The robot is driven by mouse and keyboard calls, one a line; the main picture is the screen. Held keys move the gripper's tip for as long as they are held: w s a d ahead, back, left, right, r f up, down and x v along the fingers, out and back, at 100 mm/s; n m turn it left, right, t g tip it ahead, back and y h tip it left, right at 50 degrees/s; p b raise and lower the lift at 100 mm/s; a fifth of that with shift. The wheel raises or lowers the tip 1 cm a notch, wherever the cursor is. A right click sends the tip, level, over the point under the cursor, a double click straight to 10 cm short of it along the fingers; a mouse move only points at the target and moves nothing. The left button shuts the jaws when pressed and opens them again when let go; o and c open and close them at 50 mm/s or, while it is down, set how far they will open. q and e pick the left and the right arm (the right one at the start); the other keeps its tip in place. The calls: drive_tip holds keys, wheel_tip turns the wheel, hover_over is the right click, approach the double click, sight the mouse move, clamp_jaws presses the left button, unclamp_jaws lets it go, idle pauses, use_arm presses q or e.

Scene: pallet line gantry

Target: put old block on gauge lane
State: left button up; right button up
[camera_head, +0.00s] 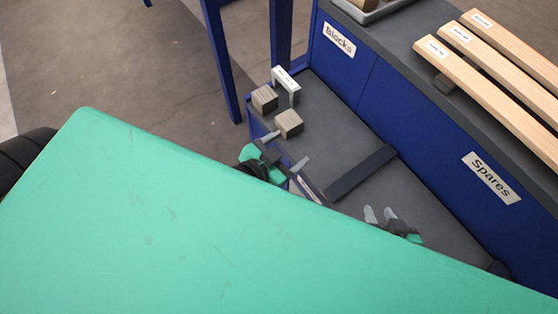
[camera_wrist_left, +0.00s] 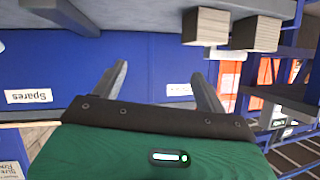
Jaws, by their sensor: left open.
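Two weathered grey-brown wooden blocks stand at the far end of the grey bench top in the head view: one block (camera_head: 264,99) further left, the other block (camera_head: 289,123) nearer. Both also show at the top of the left wrist view, as a left block (camera_wrist_left: 206,26) and a right block (camera_wrist_left: 256,33). A pale metal gauge arch (camera_head: 287,82) stands just beside them. My left gripper (camera_head: 286,151) is open and empty, short of the nearer block. My right gripper (camera_head: 379,211) has its fingers apart, empty, further right. I cannot tell which block is old.
A dark bar (camera_head: 360,173) crosses the bench top. A blue raised shelf with "Blocks" (camera_head: 339,40) and "Spares" (camera_head: 491,178) labels runs along the right, carrying pale wooden boards (camera_head: 490,70) and a grey tray (camera_head: 372,10). A large green surface hides the foreground.

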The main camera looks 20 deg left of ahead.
use_arm(q)
drive_tip(key=s+f+n+g, duration=0.2)
drive_tip(key=s+f+g, duration=0.1)
drive_tip(key=s, duration=0.2)
drive_tip(key=shift+d+f+n, duration=0.15)
drive_tip(key=shift+f+n, duration=0.15)
drive_tip(key=shift+s, duration=0.1)
use_arm(e)
drive_tip(key=shift+s, duration=0.15)
